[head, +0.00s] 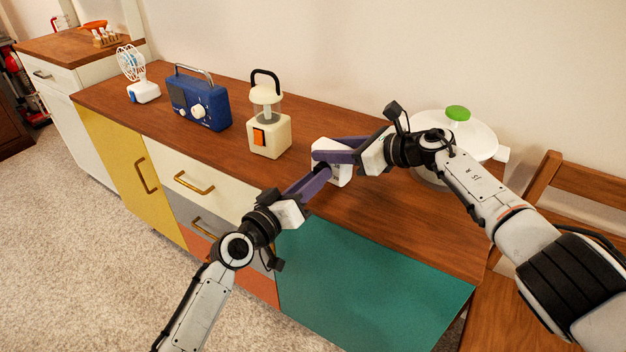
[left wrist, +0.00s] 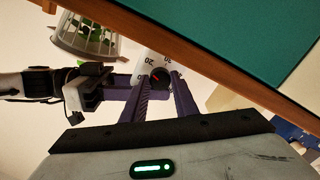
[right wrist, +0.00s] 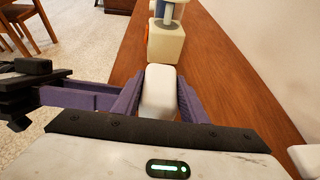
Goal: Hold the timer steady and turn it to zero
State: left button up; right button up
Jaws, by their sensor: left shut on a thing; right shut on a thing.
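The timer (head: 334,176) is a white block standing on the wooden cabinet top (head: 225,140). Its face shows in the left wrist view (left wrist: 152,60), with printed numbers and a black dial (left wrist: 160,77) bearing a red mark. My left gripper (head: 322,174) is at the timer's front, shut on the dial, with one finger on each side. The fingers hide most of the timer in the head view.
A cream lantern (head: 268,135), a blue radio (head: 200,102) and a white fan (head: 140,80) stand to the left. A wooden chair (head: 570,180) is at the right.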

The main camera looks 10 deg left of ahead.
dwell(0.3)
pick_arm(q)
jog(key=o, duration=1.1)
jog(key=v, duration=1.2)
